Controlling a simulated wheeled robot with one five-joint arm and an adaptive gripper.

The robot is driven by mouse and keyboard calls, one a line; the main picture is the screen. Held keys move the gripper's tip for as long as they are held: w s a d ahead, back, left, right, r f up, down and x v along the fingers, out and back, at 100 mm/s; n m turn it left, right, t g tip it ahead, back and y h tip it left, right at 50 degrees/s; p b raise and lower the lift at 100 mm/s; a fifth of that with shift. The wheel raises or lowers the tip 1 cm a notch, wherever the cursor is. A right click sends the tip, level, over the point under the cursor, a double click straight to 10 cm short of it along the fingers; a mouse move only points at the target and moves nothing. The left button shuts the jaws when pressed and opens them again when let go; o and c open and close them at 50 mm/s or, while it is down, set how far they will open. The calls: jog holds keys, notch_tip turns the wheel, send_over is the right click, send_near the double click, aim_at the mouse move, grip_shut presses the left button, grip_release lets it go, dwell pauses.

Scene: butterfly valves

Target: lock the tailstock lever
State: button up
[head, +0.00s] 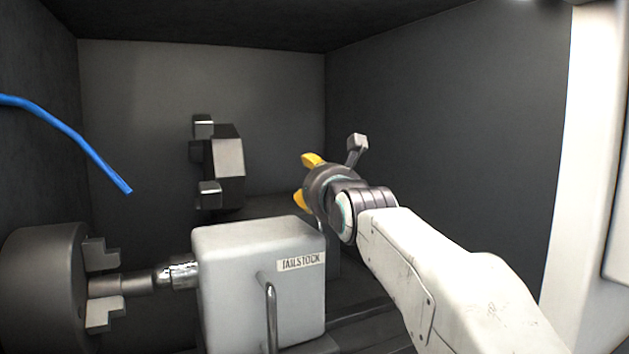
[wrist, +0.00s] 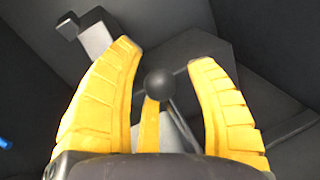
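The tailstock (head: 225,275) is a light grey block with a "TAILSTOCK" label, low in the middle of the head view. A bent metal rod (head: 271,318) stands at its front face. My gripper (head: 306,179) is above and behind the block's right end, its yellow fingers apart. In the wrist view, the gripper (wrist: 168,65) is open, and a black ball knob (wrist: 160,84) on a thin metal rod (wrist: 183,128) appears between the fingers. I see no finger clearly pressing on it. In the head view the knob is hidden, so I cannot tell its distance from the tailstock.
A chuck (head: 45,285) with stepped jaws is at the lower left. A dark tool block (head: 228,165) is at the back wall. A blue hose (head: 75,140) hangs at the left. Dark walls enclose the space; the right side above my arm is free.

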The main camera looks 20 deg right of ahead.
grip_shut()
